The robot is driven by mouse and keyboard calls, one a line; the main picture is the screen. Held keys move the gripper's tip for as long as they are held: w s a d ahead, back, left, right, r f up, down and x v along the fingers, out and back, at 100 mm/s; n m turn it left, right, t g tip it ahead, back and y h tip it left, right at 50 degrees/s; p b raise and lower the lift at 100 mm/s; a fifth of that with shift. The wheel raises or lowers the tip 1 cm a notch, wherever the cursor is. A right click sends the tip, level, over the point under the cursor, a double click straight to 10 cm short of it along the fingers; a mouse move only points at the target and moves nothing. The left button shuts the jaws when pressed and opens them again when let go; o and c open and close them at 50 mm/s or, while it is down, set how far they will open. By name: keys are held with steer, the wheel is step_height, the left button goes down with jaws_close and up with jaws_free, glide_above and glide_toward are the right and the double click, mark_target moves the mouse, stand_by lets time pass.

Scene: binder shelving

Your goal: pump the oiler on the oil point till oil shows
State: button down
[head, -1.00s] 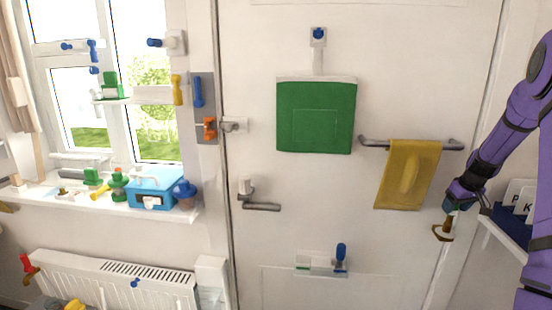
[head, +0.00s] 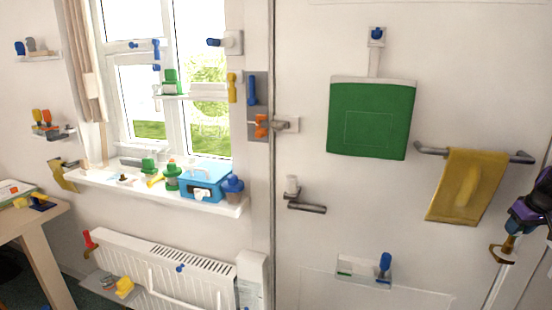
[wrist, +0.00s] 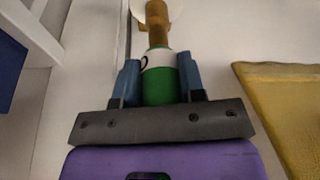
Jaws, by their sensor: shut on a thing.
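My gripper (head: 515,228) is at the right edge of the head view, right of the yellow cloth. In the wrist view its blue fingers (wrist: 158,82) are shut on a tool with a green body (wrist: 162,86), a white band and a brown neck. In the head view the tool's brown end (head: 503,252) hangs below the gripper as a curved or ring-like shape. I cannot tell for sure that this tool is the oiler. A pale disc (wrist: 148,12) shows behind its far end. I cannot pick out the oil point or any oil.
The yellow cloth (head: 465,190) hangs on a rail on the white door, beside a green panel (head: 370,118). Left, a windowsill holds a blue toolbox (head: 204,182) and several green items. A radiator (head: 170,265) is below, and a table (head: 30,225) stands far left.

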steer(key=shift+f, duration=0.25)
steer(key=shift+r, duration=0.5)
stand_by(1.9)
steer(key=shift+r, duration=3.45)
steer(key=s+a, duration=0.6)
steer(key=s, duration=0.4)
steer(key=shift+a, duration=0.3)
steer(key=w+d, duration=0.2)
steer(key=w, duration=0.1)
steer(key=w+d, duration=0.2)
steer(key=w, duration=0.1)
steer(key=w+d, duration=0.2)
steer(key=w, duration=0.2)
steer(key=shift+d, duration=0.3)
steer(key=shift+f, duration=0.65)
